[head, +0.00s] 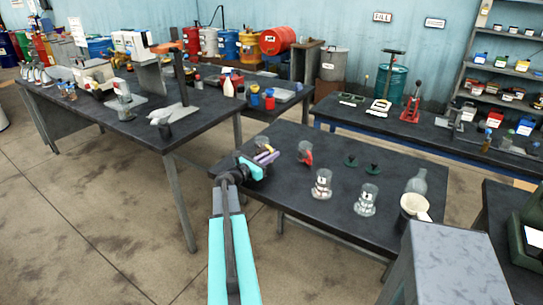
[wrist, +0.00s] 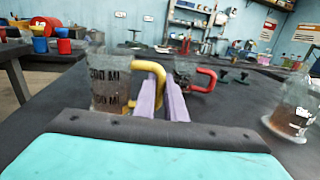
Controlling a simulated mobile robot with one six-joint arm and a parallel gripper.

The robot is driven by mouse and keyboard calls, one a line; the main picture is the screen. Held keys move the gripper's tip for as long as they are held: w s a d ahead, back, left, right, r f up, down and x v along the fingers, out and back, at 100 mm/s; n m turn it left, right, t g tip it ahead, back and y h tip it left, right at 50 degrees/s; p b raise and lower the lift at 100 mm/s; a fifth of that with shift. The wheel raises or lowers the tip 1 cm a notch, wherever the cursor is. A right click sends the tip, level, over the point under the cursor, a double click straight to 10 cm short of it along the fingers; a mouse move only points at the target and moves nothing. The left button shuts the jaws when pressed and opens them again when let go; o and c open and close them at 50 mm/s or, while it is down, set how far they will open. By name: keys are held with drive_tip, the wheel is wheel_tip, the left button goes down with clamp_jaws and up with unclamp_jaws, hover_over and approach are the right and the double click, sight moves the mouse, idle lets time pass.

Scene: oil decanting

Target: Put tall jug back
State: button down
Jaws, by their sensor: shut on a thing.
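My gripper (head: 265,158) is over the near left part of the dark table. In the wrist view its two purple fingers (wrist: 166,98) are shut on the yellow handle of a clear jug (wrist: 109,82). This jug has dark ML marks and looks upright, left of the fingers. In the head view the arm and fingers partly hide this jug (head: 261,142). I cannot tell whether its base touches the table. A second clear jug with a red handle (head: 305,152) stands to the right; its handle also shows in the wrist view (wrist: 205,80).
Two labelled clear jars (head: 322,185) (head: 367,200) stand nearer the front of the table (head: 285,190). A glass flask (head: 416,182) and a cream cup (head: 414,203) are at its right end. Two small dark green items (head: 350,161) (head: 374,168) lie toward the back. The table's middle has free room.

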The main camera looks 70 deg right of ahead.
drive_tip(key=shift+f, duration=0.1)
drive_tip(key=c, duration=1.8)
unclamp_jaws()
drive_tip(key=shift+r, duration=0.2)
drive_tip(key=shift+w+a+f+b, duration=0.15)
drive_tip(key=shift+w+a+b, duration=0.15)
drive_tip(key=shift+a, duration=0.35)
drive_tip(key=b+v, duration=0.3)
drive_tip(key=v, duration=0.7)
drive_tip(key=shift+w+a, duration=0.2)
drive_tip(key=shift+a, duration=0.1)
